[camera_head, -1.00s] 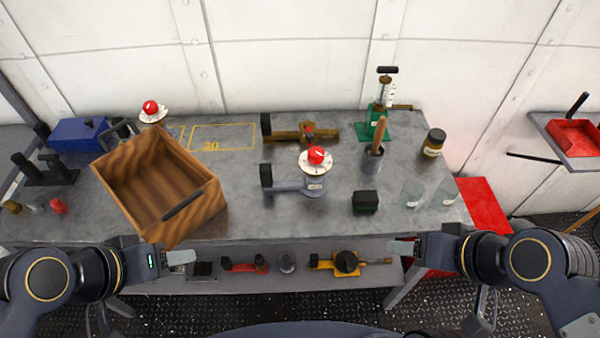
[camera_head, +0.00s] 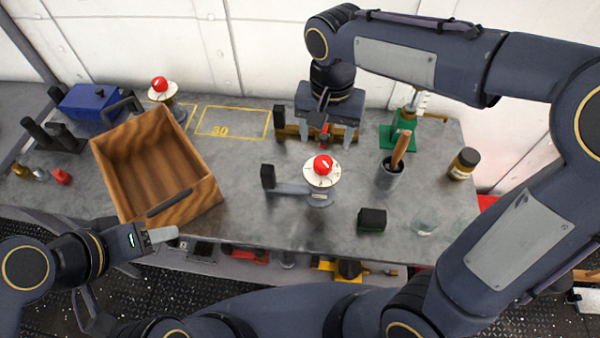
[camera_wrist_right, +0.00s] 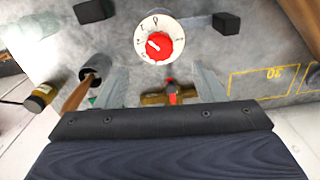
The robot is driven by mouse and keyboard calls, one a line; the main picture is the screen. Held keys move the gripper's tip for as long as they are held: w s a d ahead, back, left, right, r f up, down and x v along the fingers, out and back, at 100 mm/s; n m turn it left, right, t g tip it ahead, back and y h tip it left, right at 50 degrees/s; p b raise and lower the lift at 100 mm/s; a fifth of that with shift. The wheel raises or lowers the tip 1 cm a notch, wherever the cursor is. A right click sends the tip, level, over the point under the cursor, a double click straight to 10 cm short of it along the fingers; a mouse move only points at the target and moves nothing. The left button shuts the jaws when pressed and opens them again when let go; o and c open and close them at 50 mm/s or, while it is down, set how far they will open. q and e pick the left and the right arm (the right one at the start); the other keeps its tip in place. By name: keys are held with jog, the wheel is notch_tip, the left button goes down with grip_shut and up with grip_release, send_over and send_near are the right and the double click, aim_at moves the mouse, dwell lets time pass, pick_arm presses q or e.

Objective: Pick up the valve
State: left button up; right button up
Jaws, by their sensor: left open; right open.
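A brass valve (camera_head: 291,130) with a red handle lies at the back of the grey bench, partly hidden under my right gripper. My right gripper (camera_head: 326,139) is open and points down over it, one finger on each side of the red handle in the head view. In the right wrist view the brass valve (camera_wrist_right: 152,99) shows between the open fingers (camera_wrist_right: 163,84); I cannot tell whether they touch it. A grey valve (camera_head: 292,189) with a white dial and red knob stands nearer the front. My left gripper (camera_head: 164,236) is open and empty by the bench's front edge.
A wooden crate (camera_head: 206,192) stands at the left, with a blue box (camera_head: 90,101) behind it. A green pump (camera_head: 399,136), a cup with a wooden handle (camera_head: 389,176), a jar (camera_head: 464,163) and a black block (camera_head: 372,219) are to the right.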

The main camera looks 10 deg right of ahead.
aim_at(323, 161)
notch_tip(323, 161, down, 8)
jog(key=shift+s+r+p, duration=0.15)
jog(key=shift+r+p, duration=0.05)
jog(key=shift+p, duration=0.35)
grip_shut()
